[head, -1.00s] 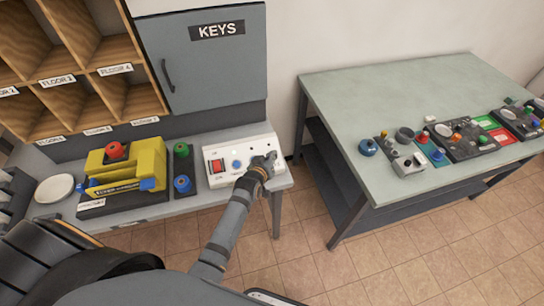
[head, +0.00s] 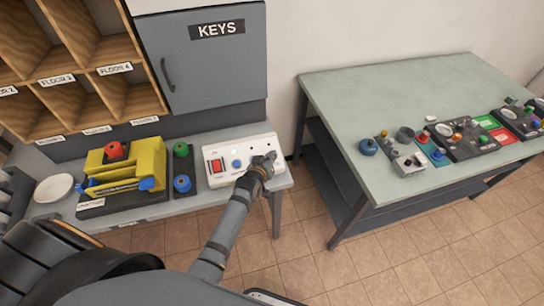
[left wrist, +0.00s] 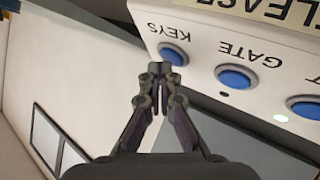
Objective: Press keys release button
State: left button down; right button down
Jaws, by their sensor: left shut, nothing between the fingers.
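The white control box (head: 215,155) stands on the grey shelf below the KEYS cabinet. It has a red switch (head: 217,166) and a blue button (head: 237,164) at its left side. In the left wrist view, a blue button (left wrist: 175,52) sits beside the word KEYS, and another blue button (left wrist: 235,76) beside GATE. A third blue button (left wrist: 305,106) is cut by the right edge. My left gripper (head: 270,158) is shut and empty at the right part of the box. In the wrist view its fingertips (left wrist: 159,71) are right by the KEYS button; I cannot tell whether they touch it.
A grey KEYS cabinet (head: 200,65) and wooden pigeonholes (head: 85,60) rise behind. A yellow device (head: 138,160) and a block with green and blue knobs (head: 183,168) stand left of the box. A green-topped table (head: 400,95) with several devices stands right, across a floor gap.

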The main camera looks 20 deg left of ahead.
pick_arm(q)
jog(key=shift+w+a+f, duration=0.1)
jog(key=shift+f, duration=0.25)
dwell(0.7)
dwell(0.4)
jog(key=shift+s+d+r+p, duration=0.25)
jog(key=shift+s+r+p, duration=0.05)
jog(key=shift+r+p, duration=0.45)
jog(key=shift+s+r+p, duration=0.1)
jog(key=shift+r+p, duration=0.3)
jog(key=shift+p, duration=0.25)
jog(key=r+p, duration=0.1)
jog(key=s+r+p, duration=0.1)
jog(key=p, duration=0.1)
jog(key=d+r+p, duration=0.1)
jog(key=shift+s+d+r, duration=0.1)
jog(key=shift+s+r, duration=0.2)
